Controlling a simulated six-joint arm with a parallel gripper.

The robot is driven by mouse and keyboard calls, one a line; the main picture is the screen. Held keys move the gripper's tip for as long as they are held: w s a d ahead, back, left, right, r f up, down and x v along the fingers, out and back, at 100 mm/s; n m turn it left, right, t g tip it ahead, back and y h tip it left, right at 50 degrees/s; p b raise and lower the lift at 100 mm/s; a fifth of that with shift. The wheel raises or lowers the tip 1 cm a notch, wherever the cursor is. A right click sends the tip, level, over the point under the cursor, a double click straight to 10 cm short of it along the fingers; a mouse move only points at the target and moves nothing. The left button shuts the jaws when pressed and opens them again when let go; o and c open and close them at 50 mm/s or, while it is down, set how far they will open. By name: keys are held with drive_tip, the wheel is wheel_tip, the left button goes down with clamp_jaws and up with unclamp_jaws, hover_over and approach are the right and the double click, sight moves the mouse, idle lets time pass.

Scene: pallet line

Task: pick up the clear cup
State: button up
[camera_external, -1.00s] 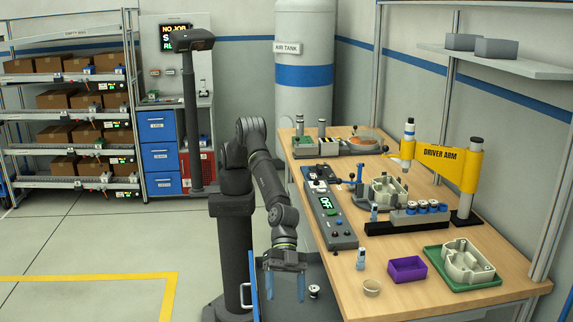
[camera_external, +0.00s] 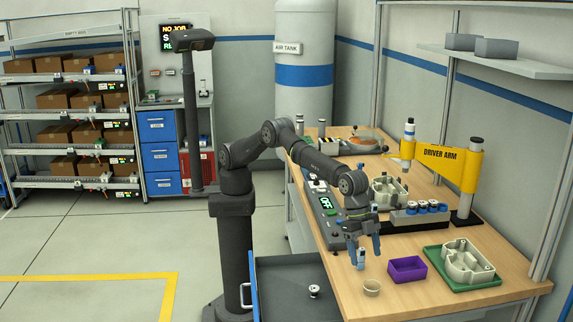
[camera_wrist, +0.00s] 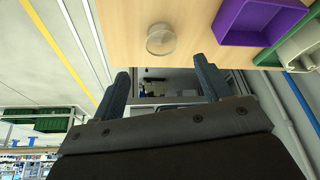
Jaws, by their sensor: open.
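The clear cup (camera_external: 371,288) is a small, low, round cup standing upright near the front edge of the wooden workbench. It also shows in the wrist view (camera_wrist: 161,40), beyond the fingertips and about centred between them. My gripper (camera_external: 365,248) is open over the bench, a little behind and above the cup, and apart from it. In the wrist view my two dark fingers (camera_wrist: 163,82) are spread with nothing between them.
A purple bin (camera_external: 407,270) stands just right of the cup. A green tray (camera_external: 484,284) with a pale housing (camera_external: 465,262) lies further right. A dark cart (camera_external: 285,275) holding a small round part (camera_external: 314,291) is at left.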

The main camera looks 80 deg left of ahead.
hover_over(370, 282)
drive_tip(key=s, duration=0.1)
drive_tip(key=f, duration=0.4)
drive_tip(key=shift+s+f, duration=0.2)
drive_tip(key=shift+f, duration=0.1)
drive_tip(key=shift+a+x, duration=0.2)
drive_tip(key=shift+x, duration=2.3)
drive_tip(key=shift+f, duration=0.1)
drive_tip(key=c, duration=1)
